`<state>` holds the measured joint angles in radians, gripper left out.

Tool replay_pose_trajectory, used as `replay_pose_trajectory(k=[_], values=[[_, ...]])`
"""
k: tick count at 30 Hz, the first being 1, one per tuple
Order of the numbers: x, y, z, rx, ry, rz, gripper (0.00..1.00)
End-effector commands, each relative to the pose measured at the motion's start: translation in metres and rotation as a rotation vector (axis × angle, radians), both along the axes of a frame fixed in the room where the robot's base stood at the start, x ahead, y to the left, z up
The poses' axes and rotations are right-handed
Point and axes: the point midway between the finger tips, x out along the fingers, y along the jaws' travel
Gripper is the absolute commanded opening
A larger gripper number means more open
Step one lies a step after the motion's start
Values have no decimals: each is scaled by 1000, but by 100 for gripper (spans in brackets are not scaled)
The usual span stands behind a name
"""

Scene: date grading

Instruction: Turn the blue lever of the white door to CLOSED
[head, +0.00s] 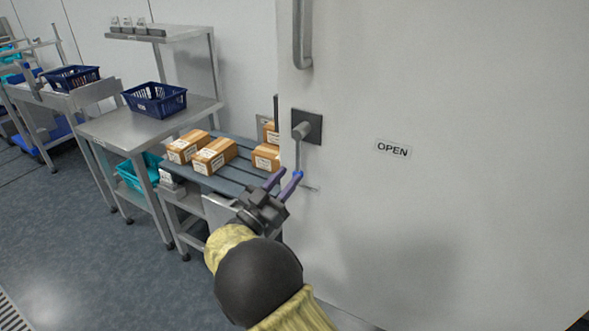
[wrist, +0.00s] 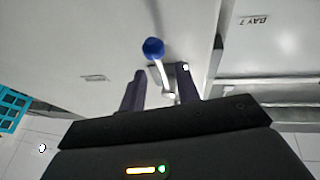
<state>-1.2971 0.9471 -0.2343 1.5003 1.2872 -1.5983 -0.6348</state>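The white door (head: 450,220) fills the right of the head view. Near its left edge, a dark square plate (head: 314,124) carries a grey lever that hangs down to a blue knob (head: 298,174). In the wrist view the blue knob (wrist: 153,47) stands just beyond the fingertips, its pale stem running back toward the gap between them. My gripper (head: 289,177) is open, with its two purple fingers apart at the lever's lower end. Contact cannot be told. The OPEN label (head: 392,149) is right of the lever; the CLOSED label cannot be read.
A slatted table (head: 228,182) with several cardboard boxes stands left of the door, close to my gripper. A steel table (head: 120,125) with a blue basket (head: 154,100) is farther left. A vertical handle (head: 302,35) is above the lever. Floor at lower left is clear.

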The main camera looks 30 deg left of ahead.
Motion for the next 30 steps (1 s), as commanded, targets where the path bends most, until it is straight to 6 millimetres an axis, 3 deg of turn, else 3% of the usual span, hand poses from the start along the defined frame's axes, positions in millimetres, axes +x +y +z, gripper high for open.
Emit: replay_pose_trajectory(k=[12, 18, 30], values=[[-77, 16, -33, -1, 1, 3, 32], [-105, 22, -45, 0, 1, 2, 32], [-113, 23, -48, 1, 1, 0, 32]])
